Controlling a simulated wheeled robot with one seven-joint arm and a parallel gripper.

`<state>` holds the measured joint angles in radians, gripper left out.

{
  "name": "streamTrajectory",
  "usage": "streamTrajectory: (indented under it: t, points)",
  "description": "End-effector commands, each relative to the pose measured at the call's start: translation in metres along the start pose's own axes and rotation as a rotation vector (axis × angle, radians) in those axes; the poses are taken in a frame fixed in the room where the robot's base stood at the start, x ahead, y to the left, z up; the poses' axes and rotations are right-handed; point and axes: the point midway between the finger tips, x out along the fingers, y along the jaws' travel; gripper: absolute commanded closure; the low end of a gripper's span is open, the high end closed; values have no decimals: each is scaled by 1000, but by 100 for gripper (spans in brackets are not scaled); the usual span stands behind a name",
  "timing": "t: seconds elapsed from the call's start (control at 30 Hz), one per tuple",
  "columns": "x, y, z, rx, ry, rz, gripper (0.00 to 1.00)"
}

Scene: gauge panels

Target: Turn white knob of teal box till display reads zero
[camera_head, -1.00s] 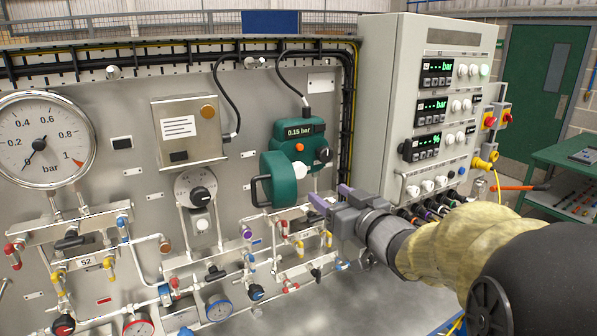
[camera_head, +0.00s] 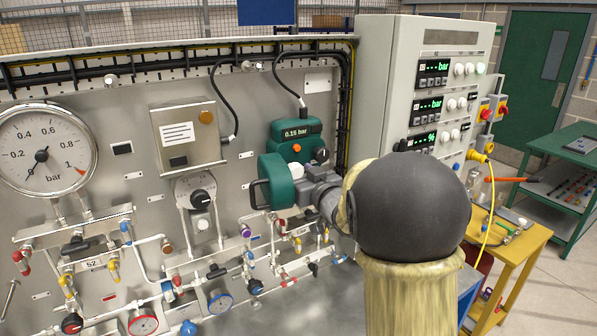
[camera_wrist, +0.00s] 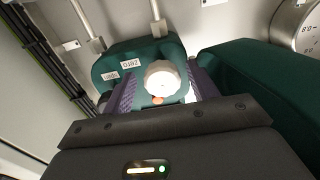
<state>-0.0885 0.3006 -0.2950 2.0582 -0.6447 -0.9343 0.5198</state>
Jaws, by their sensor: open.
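My gripper (camera_head: 300,184) is at the front of the box. In the wrist view its purple fingers (camera_wrist: 163,88) stand open on either side of the white knob, with visible gaps. An orange button (camera_head: 297,149) and a black knob (camera_head: 321,156) are also on the box.
A teal handwheel-like drum with a black handle (camera_head: 274,181) sticks out just left of my gripper; it fills the right of the wrist view (camera_wrist: 250,85). Pipes and valves lie below. A grey cabinet (camera_head: 383,80) stands to the right. A large gauge (camera_head: 45,148) is far left.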

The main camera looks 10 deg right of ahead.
Motion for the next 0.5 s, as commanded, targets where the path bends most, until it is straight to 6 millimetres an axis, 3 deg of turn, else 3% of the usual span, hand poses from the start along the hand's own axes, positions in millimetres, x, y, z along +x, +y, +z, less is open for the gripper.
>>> streamTrajectory:
  t: [0.17, 0.37, 0.4, 0.5]
  points:
    - [0, 0, 0, 0, 0, 0, 41]
    - [0, 0, 0, 0, 0, -1, 81]
    - [0, 0, 0, 0, -1, -1, 85]
    - [0, 0, 1, -1, -1, -1, 85]
